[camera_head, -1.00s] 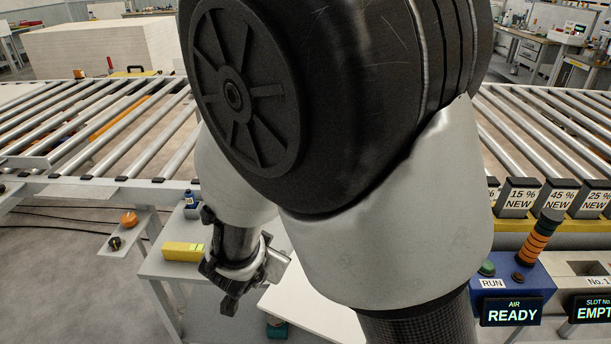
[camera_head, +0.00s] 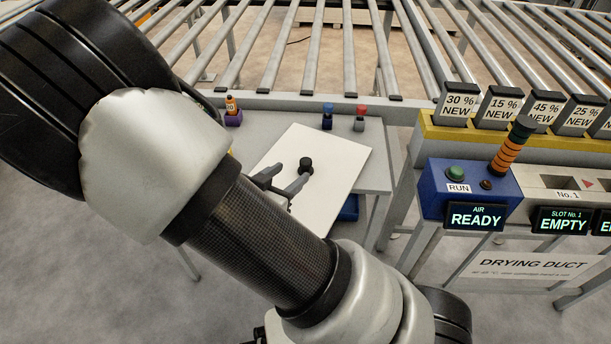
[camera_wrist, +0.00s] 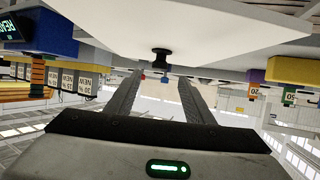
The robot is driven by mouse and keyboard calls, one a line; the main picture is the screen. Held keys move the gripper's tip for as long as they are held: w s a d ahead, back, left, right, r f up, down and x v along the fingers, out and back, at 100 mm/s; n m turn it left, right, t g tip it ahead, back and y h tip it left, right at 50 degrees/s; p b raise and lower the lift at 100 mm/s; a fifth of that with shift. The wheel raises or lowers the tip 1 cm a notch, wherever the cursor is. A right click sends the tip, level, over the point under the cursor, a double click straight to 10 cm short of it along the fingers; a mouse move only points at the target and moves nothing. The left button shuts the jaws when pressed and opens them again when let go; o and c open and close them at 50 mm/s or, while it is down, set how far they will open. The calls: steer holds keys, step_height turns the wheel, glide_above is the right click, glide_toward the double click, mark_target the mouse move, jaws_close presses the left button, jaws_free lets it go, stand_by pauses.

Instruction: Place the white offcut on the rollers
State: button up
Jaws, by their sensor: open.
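The white offcut (camera_head: 335,160) is a flat white sheet lying on a grey side table, partly hidden by my arm. A black knob (camera_head: 306,164) stands up from its face. The wrist view shows the offcut (camera_wrist: 215,28) and its knob (camera_wrist: 160,57) upside down. My gripper (camera_head: 291,171) is open and empty, with its fingertips close to the knob. In the wrist view the knob lies just beyond and between the fingertips (camera_wrist: 160,75). The rollers (camera_head: 348,60) run across the back, apart from and behind the table.
The side table (camera_head: 376,180) holds small blue (camera_head: 327,117), red-topped (camera_head: 360,118) and orange (camera_head: 232,110) items along its back edge. At right stand a blue control box (camera_head: 437,195) reading READY, an orange-ringed stack (camera_head: 509,150) and several numbered blocks (camera_head: 498,107).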

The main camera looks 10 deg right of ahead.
mark_target(305, 161)
steer(key=b+x, duration=0.3)
steer(key=x, duration=0.7)
steer(key=shift+r, duration=0.2)
jaws_close()
